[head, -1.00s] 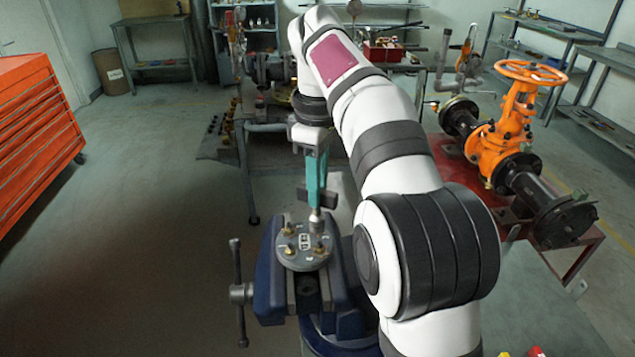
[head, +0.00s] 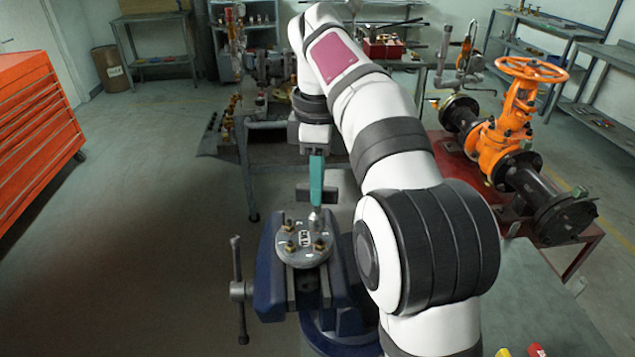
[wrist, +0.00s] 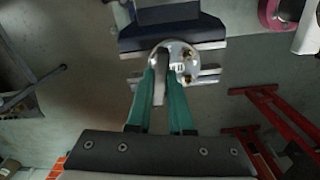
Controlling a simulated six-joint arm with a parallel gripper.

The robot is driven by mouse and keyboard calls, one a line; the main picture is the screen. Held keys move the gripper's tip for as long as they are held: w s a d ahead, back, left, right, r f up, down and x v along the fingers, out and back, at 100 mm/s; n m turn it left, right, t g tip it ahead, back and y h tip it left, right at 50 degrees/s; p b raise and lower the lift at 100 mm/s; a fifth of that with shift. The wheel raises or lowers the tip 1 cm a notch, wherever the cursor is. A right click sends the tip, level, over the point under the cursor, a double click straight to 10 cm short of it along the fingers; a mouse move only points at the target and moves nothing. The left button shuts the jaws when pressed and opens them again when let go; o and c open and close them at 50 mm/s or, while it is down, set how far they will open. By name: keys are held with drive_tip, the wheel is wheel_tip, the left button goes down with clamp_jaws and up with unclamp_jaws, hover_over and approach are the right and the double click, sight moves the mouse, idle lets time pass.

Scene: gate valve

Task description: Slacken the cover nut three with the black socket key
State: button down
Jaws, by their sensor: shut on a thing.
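My gripper (head: 316,197), with teal fingers, points down over the round grey cover (head: 305,258) clamped in the vise. It is shut on the dark socket key (head: 330,196), which also shows between the fingers in the wrist view (wrist: 161,66). The key stands about upright, its lower end at the far right part of the cover. The spot under it is hidden, and I cannot tell if the socket sits over a nut. Brass-coloured nuts show at the far left (head: 289,226), near left (head: 290,246) and near right (head: 320,245). I cannot read which is nut three.
The blue vise (head: 270,285) has its handle (head: 238,290) sticking out on the left. An orange gate valve (head: 505,140) stands on a red stand at right. A workbench with fittings (head: 265,125) is behind. Open floor lies to the left.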

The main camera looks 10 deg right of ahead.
drive_tip(key=shift+n, duration=2.3)
drive_tip(key=shift+n, duration=0.9)
drive_tip(key=n, duration=0.6)
